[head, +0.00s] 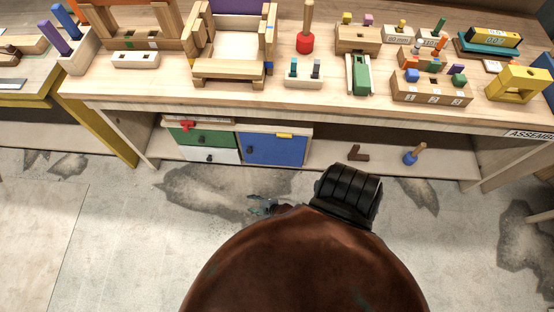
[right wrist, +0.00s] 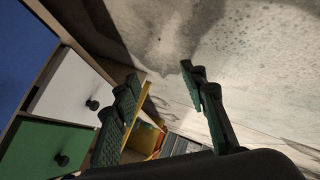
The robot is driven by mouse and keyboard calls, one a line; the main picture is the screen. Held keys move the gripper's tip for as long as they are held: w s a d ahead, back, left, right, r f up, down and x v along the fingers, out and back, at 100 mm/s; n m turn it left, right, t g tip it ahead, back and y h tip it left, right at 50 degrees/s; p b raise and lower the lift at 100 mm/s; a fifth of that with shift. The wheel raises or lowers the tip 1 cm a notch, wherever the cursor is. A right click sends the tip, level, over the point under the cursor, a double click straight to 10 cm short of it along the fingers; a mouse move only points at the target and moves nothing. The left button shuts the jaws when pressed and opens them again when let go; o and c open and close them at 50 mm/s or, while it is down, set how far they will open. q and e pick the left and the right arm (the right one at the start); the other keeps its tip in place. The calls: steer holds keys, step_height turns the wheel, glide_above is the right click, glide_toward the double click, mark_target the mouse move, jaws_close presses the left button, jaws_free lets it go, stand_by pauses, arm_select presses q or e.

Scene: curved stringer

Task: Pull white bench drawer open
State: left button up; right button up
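The white drawer (head: 227,156) is at the bottom left of the cabinet under the workbench, below a green drawer (head: 215,138). It looks shut. In the right wrist view the white drawer front (right wrist: 68,80) is at the left, with a round black knob (right wrist: 92,104) on it. My right gripper (head: 262,206) is in front of the cabinet, over the floor, partly hidden by my own body in the head view. In the right wrist view its two fingers (right wrist: 160,75) are spread and empty. The knob lies left of them, apart from them. My left gripper is not in view.
A blue door (head: 272,149) sits right of the drawers. A dark L-shaped piece (head: 358,153) and a blue-based peg (head: 412,155) lie on the lower shelf. The bench top (head: 140,88) is crowded with wooden parts. The floor before the cabinet is clear.

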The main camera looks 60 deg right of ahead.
steer(key=s+m+g+p, duration=0.2)
steer(key=s+p, duration=0.3)
steer(key=s, duration=0.7)
steer(key=shift+s+a+f+g+y, duration=0.3)
steer(key=shift+a+g, duration=0.1)
steer(key=shift+g, duration=0.2)
